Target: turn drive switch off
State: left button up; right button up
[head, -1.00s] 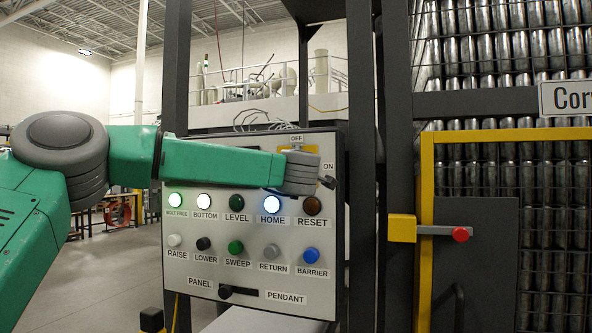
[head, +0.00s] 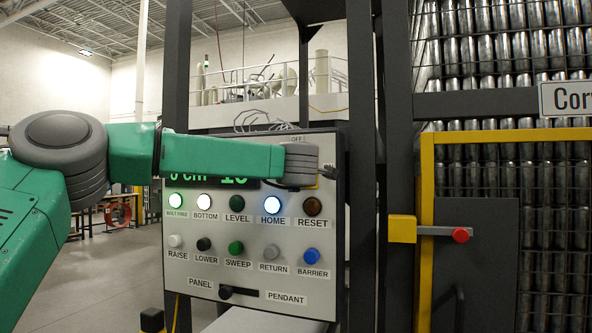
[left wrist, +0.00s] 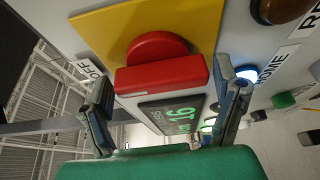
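The red drive switch (left wrist: 160,72), a bar handle with a round hub, sits on a yellow plate (left wrist: 95,28) in the left wrist view. An OFF label (left wrist: 89,68) lies to its left. My left gripper (left wrist: 168,82) is open, with one finger near each end of the red bar; whether either finger touches it I cannot tell. In the head view my left wrist covers the switch and plate at the upper right of the grey control panel (head: 180,275); the OFF label (head: 297,139) shows just above. My right gripper is not in view.
Below my left forearm are a green display (head: 215,182), a row of lamps with HOME (head: 272,205) lit, a row of buttons, and a PANEL/PENDANT selector (head: 225,292). Dark posts (head: 366,180) and a yellow-framed cage door (head: 426,260) stand to the right.

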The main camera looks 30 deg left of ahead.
pick_arm(q)
jog(key=shift+a+f, duration=0.1)
jog(key=shift+a, duration=0.2)
jog(key=shift+s, duration=0.15)
jog(key=v, duration=1.1)
jog(key=shift+s+d, duration=0.2)
jog(key=shift+s, duration=0.05)
jog(key=shift+d, duration=0.1)
